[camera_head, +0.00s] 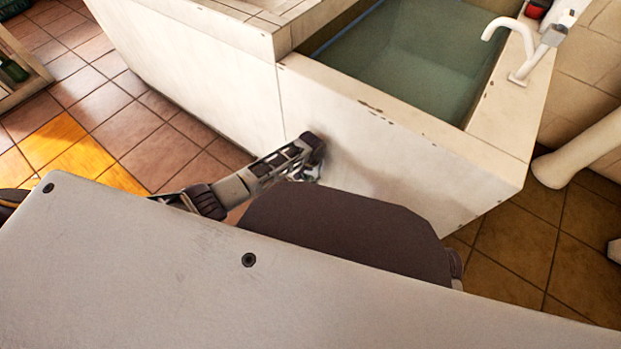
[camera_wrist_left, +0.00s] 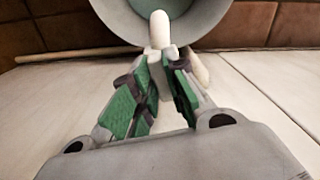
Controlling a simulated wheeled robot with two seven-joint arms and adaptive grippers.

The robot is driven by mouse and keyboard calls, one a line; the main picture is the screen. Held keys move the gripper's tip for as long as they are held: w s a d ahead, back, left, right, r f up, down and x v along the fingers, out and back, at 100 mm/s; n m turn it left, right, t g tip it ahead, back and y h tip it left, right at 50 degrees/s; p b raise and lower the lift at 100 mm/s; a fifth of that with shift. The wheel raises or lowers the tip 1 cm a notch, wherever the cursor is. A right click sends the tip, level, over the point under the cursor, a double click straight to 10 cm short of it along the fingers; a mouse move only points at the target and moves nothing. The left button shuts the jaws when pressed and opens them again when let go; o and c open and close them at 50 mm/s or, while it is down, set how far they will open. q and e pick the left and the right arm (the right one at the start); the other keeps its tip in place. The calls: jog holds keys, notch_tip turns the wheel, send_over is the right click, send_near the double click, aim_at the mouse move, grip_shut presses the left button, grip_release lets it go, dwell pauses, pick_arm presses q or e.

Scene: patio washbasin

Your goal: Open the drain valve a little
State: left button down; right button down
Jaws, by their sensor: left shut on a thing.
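My left gripper (camera_head: 311,148) is at the front wall of the washbasin (camera_head: 400,140), low down, below the basin's rim. A small piece of shiny metal, likely part of the drain valve (camera_head: 307,173), shows just under the fingers in the head view. In the left wrist view, the green-padded fingers of my left gripper (camera_wrist_left: 161,85) are closed around a pale, narrow part of the valve. The rounded white end of the valve (camera_wrist_left: 160,28) sticks out past the fingertips. The fingers hide the rest, so its angle is unclear. My right gripper is not in view.
The basin holds greenish water (camera_head: 415,55); a white tap (camera_head: 508,38) stands on its right rim. A round grey vessel (camera_wrist_left: 215,12) shows beyond the fingertips. A white pipe (camera_head: 580,150) is at the right. The tiled floor (camera_head: 105,100) at the left is open.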

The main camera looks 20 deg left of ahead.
aim_at(310, 180)
pick_arm(q)
jog(key=c, duration=1.4)
grip_release()
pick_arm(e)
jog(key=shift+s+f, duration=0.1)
pick_arm(q)
jog(key=shift+r, duration=0.2)
jog(key=shift+r, duration=5.8)
jog(key=shift+f, duration=0.1)
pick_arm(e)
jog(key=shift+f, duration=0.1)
